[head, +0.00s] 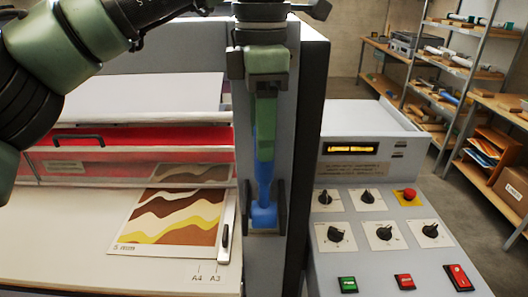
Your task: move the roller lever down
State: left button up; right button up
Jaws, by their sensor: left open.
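The blue roller lever (264,192) stands upright on the grey side column of the laminator. Its lower end sits between two dark brackets. My left gripper (265,150) comes down from the top, with its green finger in front of the upper part of the lever. The finger hides part of the lever there. The gripper is open; whether it touches the lever cannot be told. My right gripper is not in view.
The control panel (380,270) with knobs, a red emergency button (410,194) and push buttons lies right of the column. A printed sheet (172,222) lies on the feed table to the left, below the red cover (190,104). Shelves (455,60) stand behind right.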

aim_at(263, 181)
pick_arm(q)
jog(key=shift+d+f, duration=0.1)
jog(key=shift+f, duration=1.85)
grip_shut()
jog(key=shift+w, duration=0.1)
